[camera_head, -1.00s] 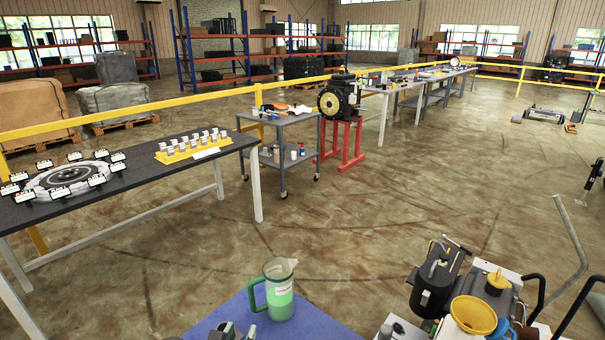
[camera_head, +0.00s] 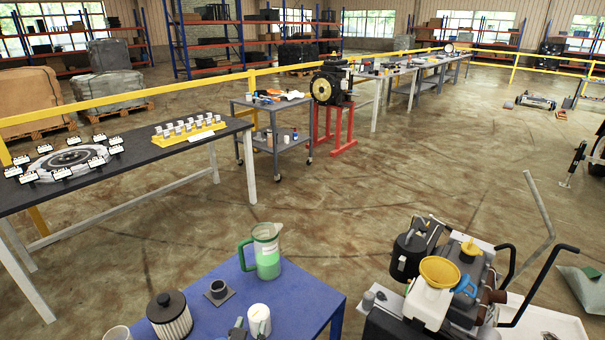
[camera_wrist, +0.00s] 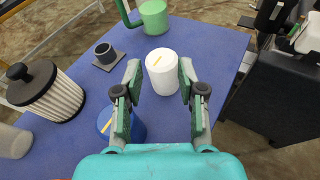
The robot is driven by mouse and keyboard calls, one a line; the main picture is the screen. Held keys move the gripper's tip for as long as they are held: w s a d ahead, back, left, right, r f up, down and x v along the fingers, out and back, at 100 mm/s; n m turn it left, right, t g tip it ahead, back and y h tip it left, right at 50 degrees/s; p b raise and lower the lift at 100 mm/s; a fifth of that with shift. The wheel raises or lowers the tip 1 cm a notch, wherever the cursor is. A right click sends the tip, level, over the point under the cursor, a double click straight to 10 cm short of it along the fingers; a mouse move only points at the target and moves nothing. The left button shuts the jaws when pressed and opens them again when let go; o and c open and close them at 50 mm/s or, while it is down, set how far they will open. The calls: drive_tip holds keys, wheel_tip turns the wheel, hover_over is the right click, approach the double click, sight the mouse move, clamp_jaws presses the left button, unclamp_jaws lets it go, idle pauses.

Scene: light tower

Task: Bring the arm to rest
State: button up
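My gripper (camera_wrist: 159,78) is open in the wrist view, its two green-and-grey fingers spread and pointing over the blue table (camera_wrist: 75,145). A white cylindrical container (camera_wrist: 162,72) stands on the table near the fingertips, with visible gaps on both sides; I cannot tell how far below them it is. It also shows at the bottom of the head view (camera_head: 258,319). Dark fingertips show beside it there; the rest of my arm is out of that view. A blue round container (camera_wrist: 120,124) is partly hidden behind the left finger.
On the blue table stand a pleated filter (camera_head: 170,315), a small dark cup (camera_head: 218,289) on a square base, and a jug of green liquid (camera_head: 267,258). A small engine (camera_head: 465,285) stands close on the right. Open floor (camera_head: 390,190) lies beyond.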

drive_tip(key=s+d+f+m+g+y, duration=0.1)
drive_tip(key=s+d+f+m+y, duration=0.1)
drive_tip(key=s+d+f+m, duration=0.65)
drive_tip(key=s+d+f+m+g+y, duration=0.1)
drive_tip(key=s+d+f+m, duration=0.45)
drive_tip(key=s+d, duration=0.5)
drive_tip(key=s+d+r+m, duration=0.3)
drive_tip(key=s+m, duration=0.3)
drive_tip(key=s, duration=0.1)
drive_tip(key=s+d+r+m+t+h, duration=0.1)
drive_tip(key=s+d+r+m, duration=0.3)
drive_tip(key=s+m, duration=0.3)
drive_tip(key=s+d+r+m+t+h, duration=0.1)
drive_tip(key=s+d+r+m, duration=0.2)
drive_tip(key=s+m, duration=0.3)
drive_tip(key=shift+s+d+r+m, duration=0.3)
drive_tip(key=shift+s+d+m, duration=0.15)
drive_tip(key=shift+s, duration=0.15)
